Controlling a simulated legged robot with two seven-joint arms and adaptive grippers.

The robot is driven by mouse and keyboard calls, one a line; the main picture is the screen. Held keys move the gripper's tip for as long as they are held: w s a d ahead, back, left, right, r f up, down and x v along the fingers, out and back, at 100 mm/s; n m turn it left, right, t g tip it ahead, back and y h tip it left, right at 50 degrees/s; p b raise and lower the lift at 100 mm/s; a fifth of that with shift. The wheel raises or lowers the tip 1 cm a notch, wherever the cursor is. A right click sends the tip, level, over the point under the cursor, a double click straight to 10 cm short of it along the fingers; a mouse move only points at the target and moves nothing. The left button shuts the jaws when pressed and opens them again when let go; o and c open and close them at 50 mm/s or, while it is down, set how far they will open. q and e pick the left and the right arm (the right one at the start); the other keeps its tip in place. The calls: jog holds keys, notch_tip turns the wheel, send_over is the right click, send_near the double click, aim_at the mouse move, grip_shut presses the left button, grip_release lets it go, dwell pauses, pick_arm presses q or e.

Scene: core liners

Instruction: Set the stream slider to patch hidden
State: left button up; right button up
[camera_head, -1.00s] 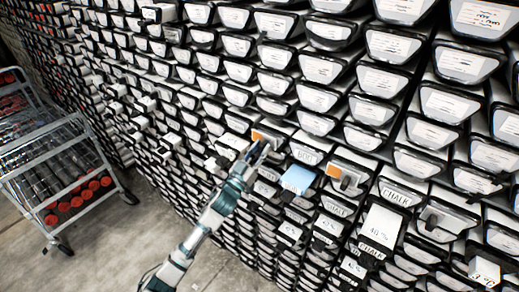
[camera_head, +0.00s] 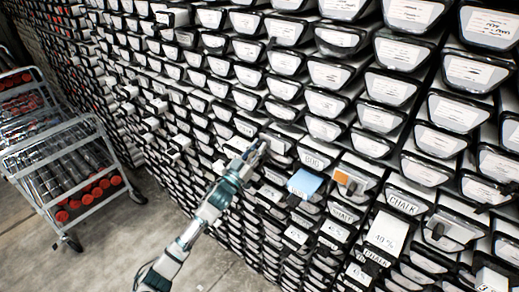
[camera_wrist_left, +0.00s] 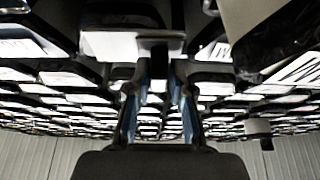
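My left gripper (camera_head: 256,152) is at the drawer wall in the head view, against the front of a pale unit (camera_head: 276,144). No orange shows on that unit now. In the left wrist view, its two blue-lined fingers (camera_wrist_left: 160,92) stand apart, with a gap between them. A pale block (camera_wrist_left: 125,44) with a dark tab is just beyond the tips; whether they touch it is unclear. To the right, another unit shows an orange patch (camera_head: 357,179) with a dark knob in front. A light blue panel (camera_head: 304,184) lies between. I cannot read which unit is the stream slider. My right gripper is not in view.
Rows of black-framed, white-labelled drawers (camera_head: 383,119) fill the wall, and several fronts stick out near the gripper. A metal trolley (camera_head: 70,170) with red-ended cores stands at left. Bare floor (camera_head: 130,225) lies between trolley and wall.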

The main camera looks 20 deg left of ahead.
pick_arm(q)
jog(key=o, duration=0.3)
jog(key=shift+w+a+r, duration=0.1)
jog(key=shift+a, duration=0.35)
jog(key=v, duration=1.2)
jog(key=shift+a+f, duration=0.15)
jog(key=shift+f, duration=0.2)
jog(key=shift+w, duration=0.15)
